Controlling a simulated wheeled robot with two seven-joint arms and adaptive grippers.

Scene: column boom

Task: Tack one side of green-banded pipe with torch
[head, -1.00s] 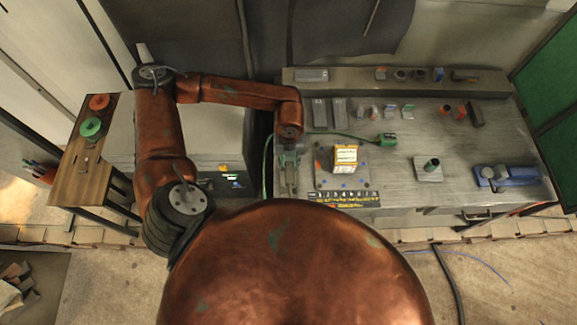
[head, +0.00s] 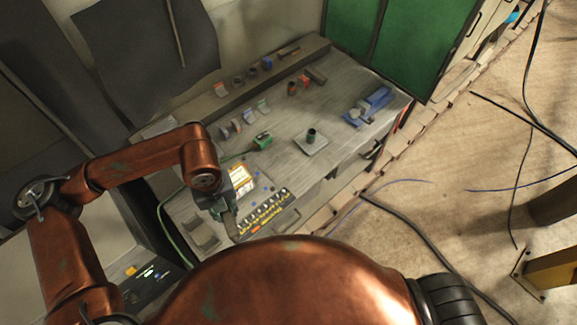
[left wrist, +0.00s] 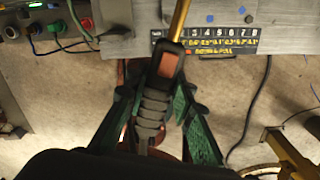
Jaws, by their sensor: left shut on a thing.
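The green-banded pipe (head: 311,134) stands upright on a light square plate (head: 317,146) in the middle of the bench in the head view. My left gripper (head: 228,212) is at the bench's near left, beside the number strip and well apart from the pipe. In the left wrist view my left gripper (left wrist: 153,98) is shut on the torch (left wrist: 152,105), which has a ribbed grey grip, an orange-and-black collar and a brass-coloured neck running off the top edge. The torch tip is hidden. My right gripper is out of view.
A yellow-labelled box (head: 241,179) and a numbered strip (head: 266,212) lie near my left gripper. A green clamp (head: 262,140) with a cable lies behind them. A blue vise (head: 369,106) is at the bench's right. Small parts line the back. Bench around the pipe is clear.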

